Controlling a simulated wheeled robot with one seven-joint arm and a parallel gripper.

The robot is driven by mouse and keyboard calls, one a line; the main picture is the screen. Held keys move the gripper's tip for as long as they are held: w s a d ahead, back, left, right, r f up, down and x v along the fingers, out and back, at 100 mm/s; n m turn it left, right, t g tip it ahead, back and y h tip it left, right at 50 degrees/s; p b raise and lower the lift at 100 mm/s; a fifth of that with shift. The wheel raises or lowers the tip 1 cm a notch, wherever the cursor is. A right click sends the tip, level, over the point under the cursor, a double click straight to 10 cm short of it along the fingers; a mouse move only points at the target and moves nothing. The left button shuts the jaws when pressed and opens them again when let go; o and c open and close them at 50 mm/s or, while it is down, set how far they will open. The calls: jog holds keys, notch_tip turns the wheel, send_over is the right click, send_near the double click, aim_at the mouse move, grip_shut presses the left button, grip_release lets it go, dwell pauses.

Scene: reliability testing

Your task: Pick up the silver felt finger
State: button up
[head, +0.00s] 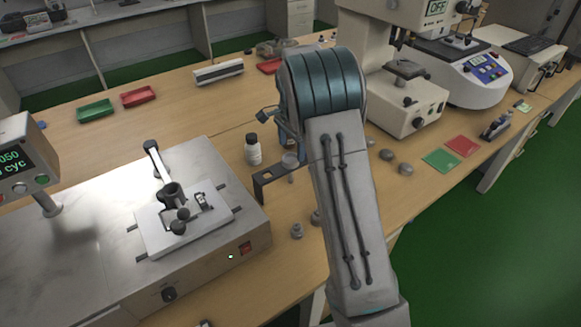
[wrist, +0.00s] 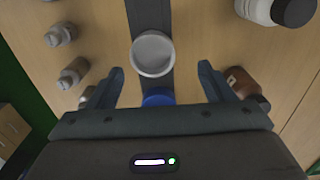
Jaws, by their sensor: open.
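A round silver-grey piece with a pale top, which looks like the silver felt finger (wrist: 153,54), sits on a dark strip in the wrist view. It appears just ahead of the space between the two fingertips of my gripper (wrist: 161,78). My gripper is open, with nothing held between the fingers. In the head view a small pale round piece (head: 290,160), probably the same one, shows at the dark bracket (head: 264,186), left of my arm. My arm hides most of my gripper there. A blue round piece (wrist: 158,100) lies between my fingers, nearer the palm.
A white bottle with a black cap (head: 253,152) stands beside the bracket. A brown bottle (wrist: 244,82) is close by my right finger. Several grey weights (wrist: 68,75) stand to the left in the wrist view. A metal tester (head: 100,240) fills the head view's lower left.

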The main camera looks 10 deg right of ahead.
aim_at(291, 162)
jog(key=shift+f, duration=0.75)
jog(key=f, duration=0.2)
jog(key=s+f, duration=0.1)
jog(key=f, duration=0.1)
jog(key=shift+s+a+f+p, duration=0.1)
jog(key=shift+a+p, duration=0.15)
jog(key=shift+p, duration=0.05)
jog(key=shift+f, duration=0.55)
jog(key=c, duration=1.1)
